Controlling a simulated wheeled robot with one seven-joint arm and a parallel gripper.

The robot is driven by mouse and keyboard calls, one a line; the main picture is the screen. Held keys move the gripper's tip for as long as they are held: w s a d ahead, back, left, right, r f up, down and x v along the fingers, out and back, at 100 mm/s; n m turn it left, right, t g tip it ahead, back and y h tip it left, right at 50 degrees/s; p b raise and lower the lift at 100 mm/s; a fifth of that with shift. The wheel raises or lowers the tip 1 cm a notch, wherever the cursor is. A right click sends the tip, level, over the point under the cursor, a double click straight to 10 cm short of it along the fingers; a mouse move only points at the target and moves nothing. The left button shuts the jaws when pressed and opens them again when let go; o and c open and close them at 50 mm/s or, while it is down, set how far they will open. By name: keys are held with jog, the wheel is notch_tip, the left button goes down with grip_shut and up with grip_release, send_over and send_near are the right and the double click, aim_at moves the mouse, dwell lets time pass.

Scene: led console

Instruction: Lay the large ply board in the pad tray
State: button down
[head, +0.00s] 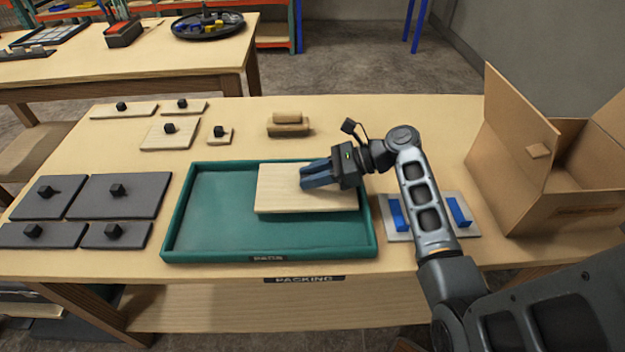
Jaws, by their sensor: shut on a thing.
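The large ply board (285,198) is pale wood and roughly level, over the right part of the green pad tray (170,225). It overlaps the line of the tray's back rim, and a shadow shows along its front edge. I cannot tell whether it touches the tray floor. My gripper (318,177) is shut at the board's upper middle; the grip point, likely a knob, is hidden by the blue fingers. The tray's left part is bare.
Smaller ply boards with black knobs (170,135) lie at the back left, and several dark boards (122,195) left of the tray. A grey plate with blue blocks (400,235) and an open carton (515,185) are at right.

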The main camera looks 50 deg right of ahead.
jog(key=shift+f, duration=0.8)
jog(key=shift+f, duration=0.1)
jog(key=c, duration=0.9)
grip_release()
jog(key=shift+s+d+r, duration=0.15)
jog(key=shift+r, duration=0.05)
jog(key=v, duration=1.1)
jog(key=shift+s+d+b, duration=0.15)
jog(key=shift+s+b, duration=0.1)
jog(key=shift+b, duration=0.05)
